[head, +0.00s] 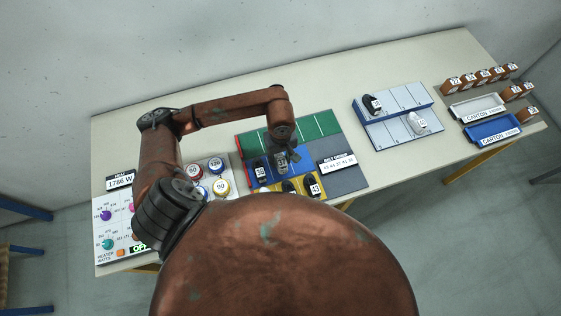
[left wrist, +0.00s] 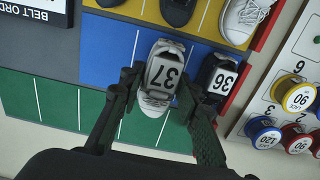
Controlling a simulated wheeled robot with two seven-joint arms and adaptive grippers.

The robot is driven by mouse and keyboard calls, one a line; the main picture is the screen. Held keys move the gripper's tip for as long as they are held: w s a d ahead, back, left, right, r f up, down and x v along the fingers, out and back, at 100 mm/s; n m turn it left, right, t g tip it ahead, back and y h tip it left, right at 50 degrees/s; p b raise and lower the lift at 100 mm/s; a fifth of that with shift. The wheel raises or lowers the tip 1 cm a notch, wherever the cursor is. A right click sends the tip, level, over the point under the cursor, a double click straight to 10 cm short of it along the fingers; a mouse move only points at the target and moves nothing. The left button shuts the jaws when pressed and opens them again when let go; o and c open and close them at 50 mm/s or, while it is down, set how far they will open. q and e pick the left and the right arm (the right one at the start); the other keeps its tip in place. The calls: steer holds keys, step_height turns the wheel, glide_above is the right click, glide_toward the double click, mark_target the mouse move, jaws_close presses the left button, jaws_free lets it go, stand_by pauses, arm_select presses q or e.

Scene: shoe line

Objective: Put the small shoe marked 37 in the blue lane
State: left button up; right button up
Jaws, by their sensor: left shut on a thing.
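The small grey-and-white shoe marked 37 (left wrist: 156,100) is between the fingers of my left gripper (left wrist: 157,92), which is shut on it. Its label faces the wrist camera. In the head view my left gripper (head: 282,150) is over the lane board with the shoe. The shoe is over the blue lane (left wrist: 105,45), with its toe reaching over the green lane (left wrist: 60,105). I cannot tell whether it touches the board. A dark shoe marked 36 (left wrist: 217,77) is in the blue lane, close to the right finger. My right gripper is not in view.
The yellow lane (left wrist: 205,20) holds several shoes. Spools (head: 220,187) and a heater panel (head: 112,215) are left of the board. A belt order sign (head: 338,162) lies on its right. A rack with two shoes (head: 390,128) and cartons stand farther right. The green lane looks empty.

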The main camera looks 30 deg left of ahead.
mark_target(281, 163)
arm_select(q)
steer(key=shift+w+a+f, duration=0.1)
steer(key=shift+w+f, duration=0.05)
steer(key=shift+f, duration=1.65)
steer(key=shift+f, duration=0.2)
steer(key=o, duration=1.2)
steer(key=shift+c, duration=0.2)
steer(key=shift+r, duration=0.15)
step_height(281, 163, up, 12)
steer(key=shift+r, duration=0.1)
